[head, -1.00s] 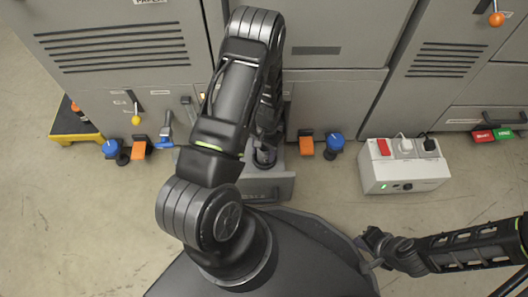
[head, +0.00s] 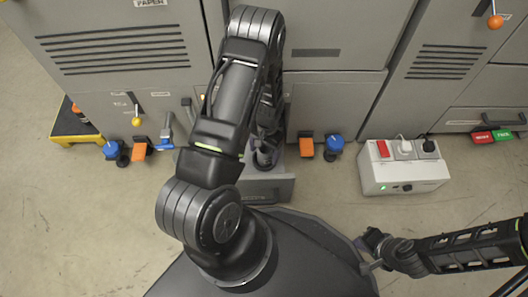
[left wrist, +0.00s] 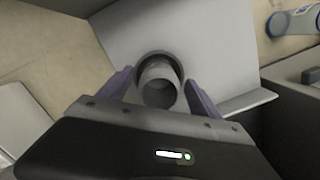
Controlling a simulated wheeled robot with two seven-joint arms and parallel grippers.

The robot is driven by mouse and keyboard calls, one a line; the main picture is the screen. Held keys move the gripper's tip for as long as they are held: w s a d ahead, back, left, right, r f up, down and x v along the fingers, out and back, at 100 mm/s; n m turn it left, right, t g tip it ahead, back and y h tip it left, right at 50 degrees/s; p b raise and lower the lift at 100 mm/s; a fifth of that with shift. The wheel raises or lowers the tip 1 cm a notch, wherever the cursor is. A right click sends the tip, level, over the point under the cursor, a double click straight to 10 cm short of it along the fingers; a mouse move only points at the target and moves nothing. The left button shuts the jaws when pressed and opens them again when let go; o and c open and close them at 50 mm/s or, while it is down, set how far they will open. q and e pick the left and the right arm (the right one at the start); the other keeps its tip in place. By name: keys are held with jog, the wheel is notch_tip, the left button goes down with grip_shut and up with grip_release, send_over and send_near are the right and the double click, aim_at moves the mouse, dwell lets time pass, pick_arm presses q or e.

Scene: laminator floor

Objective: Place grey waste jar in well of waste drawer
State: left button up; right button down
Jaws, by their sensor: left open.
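The grey waste jar (left wrist: 158,84) stands in the round dark-rimmed well of the waste drawer, seen from above in the left wrist view. The waste drawer (left wrist: 205,40) is pulled out; its front (head: 266,190) shows in the head view. My left gripper (left wrist: 158,88) is open, its two purple fingers on either side of the jar with visible gaps. In the head view my left arm hides most of the jar and the drawer's inside. My right gripper (head: 369,250) hangs low at the right, away from the drawer; its jaws are too small to read.
Grey machine cabinets (head: 330,95) stand behind the drawer. Blue knobs (head: 335,142) and orange pedals (head: 306,146) stick out beside it. A white power box (head: 402,175) sits on the floor to the right, a yellow step (head: 76,137) at the left.

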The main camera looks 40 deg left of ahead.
pick_arm(q)
notch_tip(320, 180, up, 11)
jog(key=w+p, duration=0.1)
jog(key=p, duration=0.3)
jog(key=shift+w, duration=0.15)
dwell(0.4)
